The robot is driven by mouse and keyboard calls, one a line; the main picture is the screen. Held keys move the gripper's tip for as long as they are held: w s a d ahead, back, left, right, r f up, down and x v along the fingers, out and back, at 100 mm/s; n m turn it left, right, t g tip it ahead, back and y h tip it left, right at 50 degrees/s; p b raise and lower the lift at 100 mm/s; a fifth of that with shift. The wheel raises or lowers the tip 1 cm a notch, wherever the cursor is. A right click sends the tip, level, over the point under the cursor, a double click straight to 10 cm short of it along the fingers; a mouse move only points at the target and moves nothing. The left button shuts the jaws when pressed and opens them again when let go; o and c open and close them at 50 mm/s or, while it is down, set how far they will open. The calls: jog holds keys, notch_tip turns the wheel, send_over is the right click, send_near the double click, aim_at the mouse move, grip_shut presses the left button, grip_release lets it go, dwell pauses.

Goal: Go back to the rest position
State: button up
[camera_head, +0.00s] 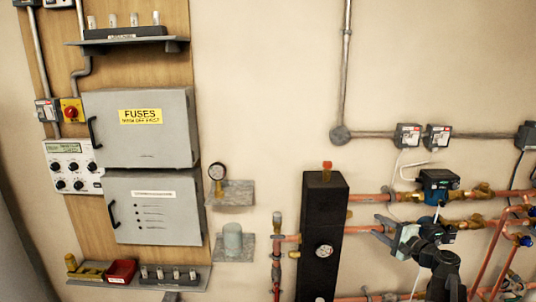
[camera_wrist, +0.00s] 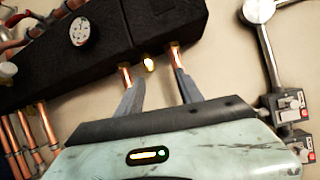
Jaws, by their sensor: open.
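My gripper (camera_head: 376,229) is in front of the copper pipework, to the right of the tall black insulated block (camera_head: 322,240), with its fingers pointing left toward it. In the wrist view my gripper (camera_wrist: 157,78) has its two grey fingers spread apart with nothing held between them. Beyond the fingertips are two copper pipe stubs (camera_wrist: 175,55) on the side of the black block (camera_wrist: 110,45), with a small bright brass spot between them. I cannot tell whether a finger touches a pipe.
A red-capped fitting tops the block. Wall above the pipes is mostly clear.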

jog(key=s+a+f+n+g+y, duration=0.1)
jog(key=a+f+n+g, duration=0.25)
jog(key=a, duration=0.75)
jog(key=s+a+f+n+g+y, duration=0.1)
jog(key=a+f+n+g, duration=0.3)
jog(key=a, duration=0.8)
jog(key=s+a+f+n+g, duration=0.25)
jog(key=a+f, duration=0.25)
jog(key=a, duration=0.6)
jog(key=s+a+f+n+g+h, duration=0.3)
jog(key=s+a+f+n, duration=0.1)
jog(key=s+f, duration=0.2)
jog(key=s+d+f+n+g+h, duration=0.1)
jog(key=s+d+h, duration=0.4)
jog(key=d, duration=0.5)
notch_tip(320, 180, down, 2)
jog(key=shift+s+d+f+n+g, duration=0.1)
jog(key=shift+s+d+n+g, duration=0.2)
jog(key=shift+s+g, duration=0.6)
